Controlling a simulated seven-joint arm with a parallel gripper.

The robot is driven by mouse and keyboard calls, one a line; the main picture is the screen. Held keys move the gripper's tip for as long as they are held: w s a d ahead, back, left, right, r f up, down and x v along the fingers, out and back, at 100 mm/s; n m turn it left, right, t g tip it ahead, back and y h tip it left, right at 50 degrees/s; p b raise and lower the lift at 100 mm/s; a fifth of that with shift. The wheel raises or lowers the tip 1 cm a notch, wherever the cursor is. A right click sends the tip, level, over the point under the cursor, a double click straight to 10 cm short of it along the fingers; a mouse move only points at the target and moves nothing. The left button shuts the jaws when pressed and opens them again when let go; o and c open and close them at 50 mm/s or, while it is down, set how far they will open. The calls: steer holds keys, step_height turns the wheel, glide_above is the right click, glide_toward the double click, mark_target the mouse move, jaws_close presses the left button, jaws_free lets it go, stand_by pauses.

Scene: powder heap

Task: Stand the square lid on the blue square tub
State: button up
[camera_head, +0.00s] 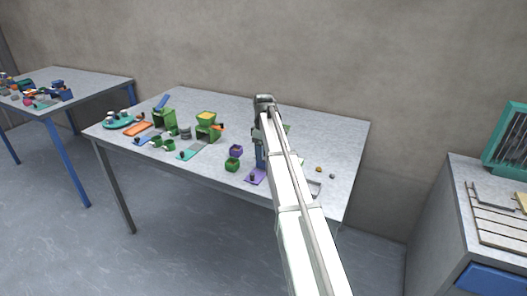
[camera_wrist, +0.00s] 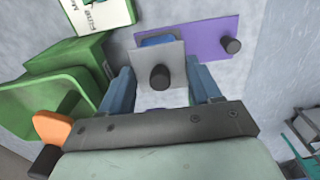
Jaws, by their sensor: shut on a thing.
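The square lid (camera_wrist: 145,58) is a light grey plate with a dark round knob, in the wrist view. My gripper (camera_wrist: 160,72) has one blue finger on each side of it and is shut on the lid, which looks roughly level. A blue edge (camera_wrist: 158,41), likely the blue square tub, shows just past the lid's far side. The lid hides most of it, and I cannot tell whether the two touch. In the head view my gripper (camera_head: 260,158) is low over the table behind my arm, and the lid and blue tub cannot be made out there.
A purple plate (camera_wrist: 205,38) with a dark knob lies right beside the lid. A green container (camera_wrist: 60,85) with an orange part stands left, near a printed white card (camera_wrist: 100,14). A purple tub (camera_head: 236,150) and green tub (camera_head: 233,164) stand left of my gripper on the grey table (camera_head: 335,140).

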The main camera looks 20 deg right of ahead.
steer(key=shift+f, duration=0.5)
stand_by(0.6)
steer(key=o, duration=1.3)
steer(key=shift+c, duration=0.2)
steer(key=shift+r, duration=0.1)
steer(key=shift+w+d+r, duration=0.1)
steer(key=shift+w+r, duration=0.05)
steer(key=shift+r, duration=3.3)
